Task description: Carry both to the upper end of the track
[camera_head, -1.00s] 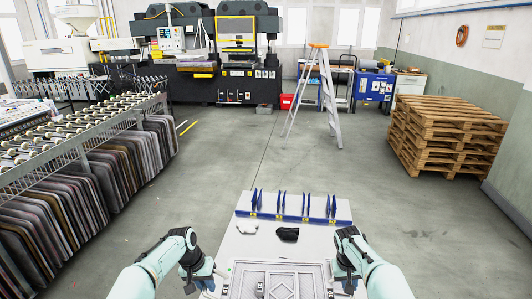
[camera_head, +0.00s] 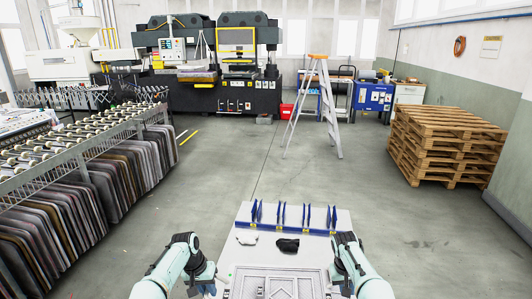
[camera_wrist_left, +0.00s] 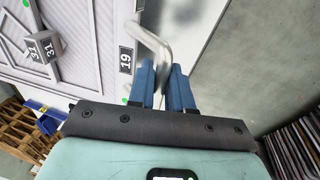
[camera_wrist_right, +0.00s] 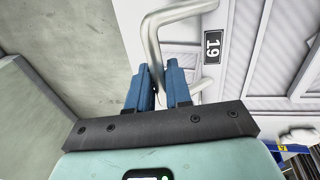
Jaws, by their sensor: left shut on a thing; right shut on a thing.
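A pale panel (camera_head: 310,272) with a raised diamond pattern lies at the near end of the white table, cut off by the bottom edge. A small grey block (camera_head: 260,293) sits on it; the left wrist view shows the block marked 31 (camera_wrist_left: 45,47). My left gripper (camera_wrist_left: 168,68) is shut on a bent metal handle (camera_wrist_left: 152,38) beside a 19 label. My right gripper (camera_wrist_right: 160,70) is shut on another bent metal handle (camera_wrist_right: 155,25) beside a 19 label. In the head view the left gripper (camera_head: 207,287) and right gripper (camera_head: 343,285) flank the panel. No track is clearly identifiable.
A blue rack with upright dividers (camera_head: 292,222) stands along the table's far edge. A white item (camera_head: 246,239) and a black item (camera_head: 288,245) lie before it. A roller conveyor (camera_head: 70,145) is left, a ladder (camera_head: 318,100) ahead, pallets (camera_head: 445,145) right.

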